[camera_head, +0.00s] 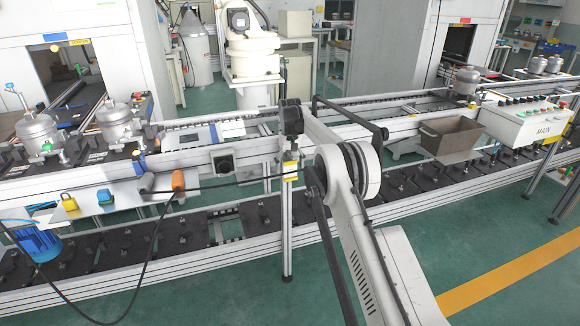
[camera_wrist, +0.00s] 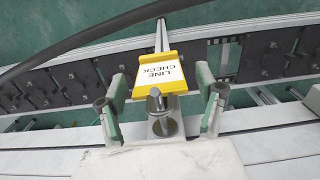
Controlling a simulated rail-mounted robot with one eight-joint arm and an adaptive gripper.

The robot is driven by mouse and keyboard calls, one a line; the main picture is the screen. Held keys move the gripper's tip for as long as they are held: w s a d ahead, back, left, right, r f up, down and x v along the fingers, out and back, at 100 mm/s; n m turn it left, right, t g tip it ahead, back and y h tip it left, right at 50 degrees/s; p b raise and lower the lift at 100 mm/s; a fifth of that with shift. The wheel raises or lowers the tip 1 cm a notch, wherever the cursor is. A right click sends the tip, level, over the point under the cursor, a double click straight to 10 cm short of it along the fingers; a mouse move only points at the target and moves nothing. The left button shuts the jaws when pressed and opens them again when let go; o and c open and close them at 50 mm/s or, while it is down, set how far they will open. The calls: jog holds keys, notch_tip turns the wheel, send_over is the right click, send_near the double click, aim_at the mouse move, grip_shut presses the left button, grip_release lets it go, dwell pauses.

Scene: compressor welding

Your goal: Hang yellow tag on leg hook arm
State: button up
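The yellow tag (camera_wrist: 160,72), with a white face lettered "LINE CHECK", lies between my gripper's fingers in the wrist view. My gripper (camera_wrist: 159,84) has its two green-grey fingers spread wide. The left finger is close beside the tag's edge and a gap shows at the right finger. A short metal peg on a round base (camera_wrist: 162,123) stands in front of the tag's lower edge. I cannot tell whether the tag hangs on it. In the head view the tag (camera_head: 290,171) is small, against the upright metal leg (camera_head: 287,235). The fingers are not clear there, and no hook arm can be made out.
A conveyor with dark plates (camera_head: 110,237) runs behind the leg. At left, a shelf (camera_head: 130,192) carries a yellow padlock (camera_head: 69,201) and an orange-handled item (camera_head: 178,182). A brown bin (camera_head: 450,140) and control box (camera_head: 522,120) are at right. Green floor is open in front.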

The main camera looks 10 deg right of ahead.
notch_tip(320, 180, up, 12)
jog(key=shift+r, duration=0.15)
jog(key=s+r+t, duration=0.3)
jog(key=s+r, duration=1.2)
jog(key=r, duration=0.4)
jog(key=s+r, duration=0.3)
jog(key=s, duration=0.6)
jog(key=s+f+m+t, duration=0.1)
jog(key=s+f+t, duration=0.1)
jog(key=s, duration=1.8)
jog(key=s+f+t, duration=0.2)
jog(key=s+f, duration=0.9)
jog(key=s, duration=0.4)
jog(key=shift+s+f, duration=0.15)
jog(key=shift+s, duration=0.1)
jog(key=shift+d, duration=0.1)
